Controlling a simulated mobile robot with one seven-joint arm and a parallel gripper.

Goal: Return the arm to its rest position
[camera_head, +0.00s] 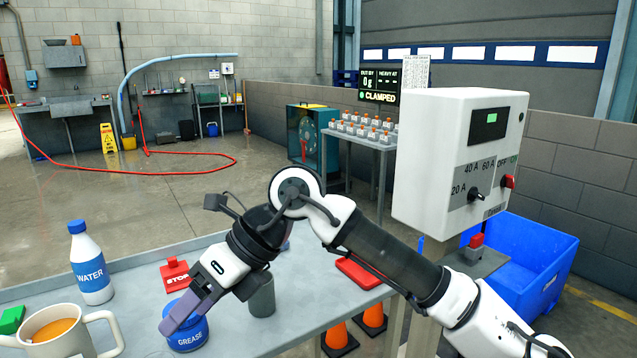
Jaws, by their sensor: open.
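My arm reaches in from the lower right, bends at a raised elbow, and points down to the left over the grey table (225,335). My gripper (172,324) is at the end of it, in front of the blue grease tub (190,338) in this view. It is open, and I see nothing held in it. One finger shows clearly; the other is mostly hidden behind it. I cannot tell how far above the tub the fingers are.
On the table are a water bottle (92,268), a mug (60,345), a red STOP piece (176,276), a grey cup (262,298) and a red flat item (358,273). A control box (440,150) and blue bin (535,260) stand right. Orange cones (337,335) stand below.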

